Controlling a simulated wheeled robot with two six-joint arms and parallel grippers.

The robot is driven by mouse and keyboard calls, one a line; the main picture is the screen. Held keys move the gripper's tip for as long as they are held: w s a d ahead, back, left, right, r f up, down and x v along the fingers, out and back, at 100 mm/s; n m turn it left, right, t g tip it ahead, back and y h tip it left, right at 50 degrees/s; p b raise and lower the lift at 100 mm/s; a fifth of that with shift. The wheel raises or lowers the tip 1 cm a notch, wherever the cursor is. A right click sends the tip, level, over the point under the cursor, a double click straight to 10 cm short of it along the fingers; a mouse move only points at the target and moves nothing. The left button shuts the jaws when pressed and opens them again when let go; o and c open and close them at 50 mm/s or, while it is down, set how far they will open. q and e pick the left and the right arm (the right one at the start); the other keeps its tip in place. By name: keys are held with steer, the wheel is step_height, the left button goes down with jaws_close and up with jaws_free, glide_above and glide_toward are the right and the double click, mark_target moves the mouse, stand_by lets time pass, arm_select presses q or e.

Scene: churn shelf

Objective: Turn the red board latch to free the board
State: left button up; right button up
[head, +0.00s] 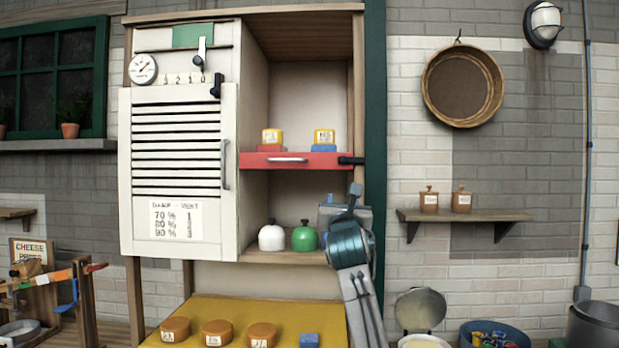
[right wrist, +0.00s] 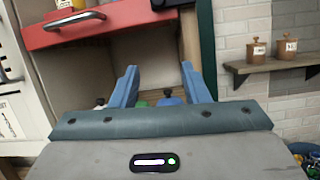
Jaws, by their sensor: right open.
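The red board (head: 288,161) is a red shelf front with a silver handle in the open cabinet bay; it also shows at the top left of the right wrist view (right wrist: 110,24). A black latch (head: 350,160) sits at its right end, lying roughly level across the board's end and the cabinet post. Its dark edge shows at the top of the right wrist view (right wrist: 172,4). My right gripper (right wrist: 159,68) is open and empty, its blue fingers pointing into the bay below the board. It is apart from the latch, below it. My left gripper is not in view.
Below are a white pot (head: 271,237) and a green pot (head: 305,237). A louvred door (head: 180,150) is at the left. A wall shelf (head: 470,215) with two small jars is at the right.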

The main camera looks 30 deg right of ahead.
steer(key=h, duration=0.1)
glide_toward(343, 160)
steer(key=shift+n, duration=0.3)
steer(key=p+x, duration=0.4)
steer(key=x, duration=0.2)
steer(key=shift+w+d+r+p, duration=0.15)
steer(key=shift+w+r+p, duration=0.1)
steer(key=shift+p, duration=0.15)
steer(key=shift+w+d+r+t, duration=0.2)
steer(key=shift+w+d+t, duration=0.15)
steer(key=shift+w, duration=0.2)
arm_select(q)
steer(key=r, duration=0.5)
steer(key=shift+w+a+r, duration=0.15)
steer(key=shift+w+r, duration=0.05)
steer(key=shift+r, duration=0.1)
arm_select(e)
steer(key=shift+d, duration=0.1)
steer(key=shift+c, duration=0.2)
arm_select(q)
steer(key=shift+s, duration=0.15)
arm_select(e)
jaws_close()
